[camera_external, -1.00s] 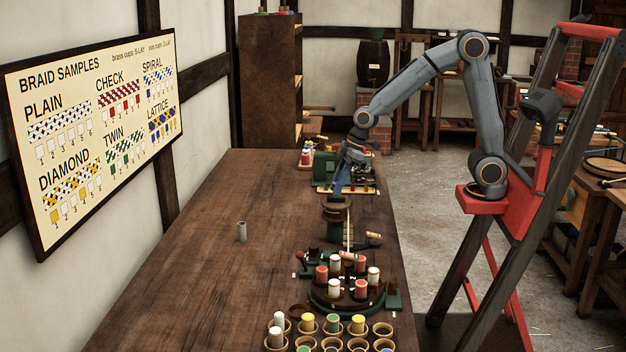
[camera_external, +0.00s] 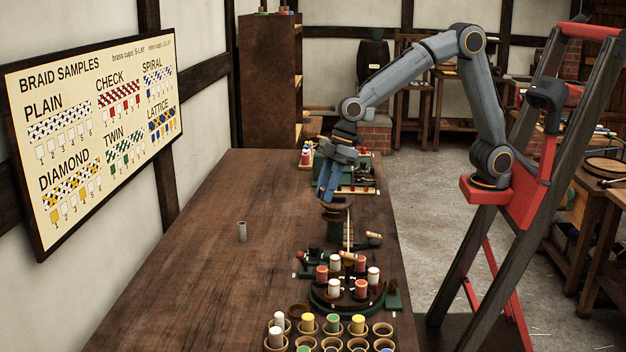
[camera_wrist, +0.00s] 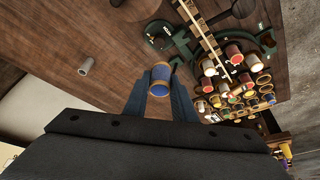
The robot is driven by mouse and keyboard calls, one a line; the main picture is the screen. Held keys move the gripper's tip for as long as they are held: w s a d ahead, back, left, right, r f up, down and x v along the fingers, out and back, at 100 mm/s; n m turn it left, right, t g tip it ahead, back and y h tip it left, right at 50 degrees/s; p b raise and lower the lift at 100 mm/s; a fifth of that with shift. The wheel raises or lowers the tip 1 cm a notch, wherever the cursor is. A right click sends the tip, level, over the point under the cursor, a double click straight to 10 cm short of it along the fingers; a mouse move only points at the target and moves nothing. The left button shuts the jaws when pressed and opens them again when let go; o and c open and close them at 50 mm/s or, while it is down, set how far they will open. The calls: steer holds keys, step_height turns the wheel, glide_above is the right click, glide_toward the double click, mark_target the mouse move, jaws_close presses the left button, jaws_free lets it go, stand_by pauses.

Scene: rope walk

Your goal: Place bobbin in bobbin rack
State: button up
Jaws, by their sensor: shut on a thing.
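My gripper (camera_wrist: 158,92) is shut on a bobbin (camera_wrist: 160,78) with blue thread and tan rims, seen between the fingers in the wrist view. In the outside view my gripper (camera_external: 328,194) hangs over the far right part of the bench, and the bobbin cannot be made out there. The bobbin rack (camera_external: 330,341), with rows of round cups, is at the near end of the bench. Several cups hold white, yellow, green and red bobbins; others look empty. The rack's cups (camera_wrist: 264,88) also show at the right in the wrist view, well apart from my gripper.
A green-based braiding machine (camera_external: 318,300) with red and white bobbins stands between gripper and rack. A brown round-topped device (camera_external: 337,213) is just below my gripper. A grey cylinder (camera_external: 242,231) stands on the bench, also visible in the wrist view (camera_wrist: 86,65).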

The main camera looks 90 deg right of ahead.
steer(key=s+a+n+p, duration=0.1)
steer(key=a, duration=0.6)
steer(key=s+a+n+g+p, duration=0.1)
steer(key=s+a, duration=0.1)
steer(key=a, duration=0.5)
steer(key=s+a+n+y+p, duration=0.1)
steer(key=s+a+n, duration=0.1)
steer(key=a, duration=0.5)
steer(key=shift+s, duration=0.25)
steer(key=s+a+f+n+g+p, duration=0.1)
steer(key=s+a+n, duration=0.1)
steer(key=s+a, duration=0.45)
steer(key=s+a+n+g+p, duration=0.15)
steer(key=s+a, duration=0.25)
steer(key=a, duration=0.6)
steer(key=p, duration=0.2)
glide_toward(381, 336)
steer(key=shift+t+y, duration=0.3)
steer(key=shift+t, duration=0.15)
steer(key=f, duration=0.3)
steer(key=f+p, duration=0.1)
steer(key=shift+s+a+f, duration=0.25)
steer(key=shift+s+a, duration=0.1)
steer(key=shift+a, duration=0.05)
steer(key=shift+f, duration=0.1)
steer(key=shift+f+b, duration=0.6)
steer(key=shift+b, duration=0.3)
steer(key=o, duration=1)
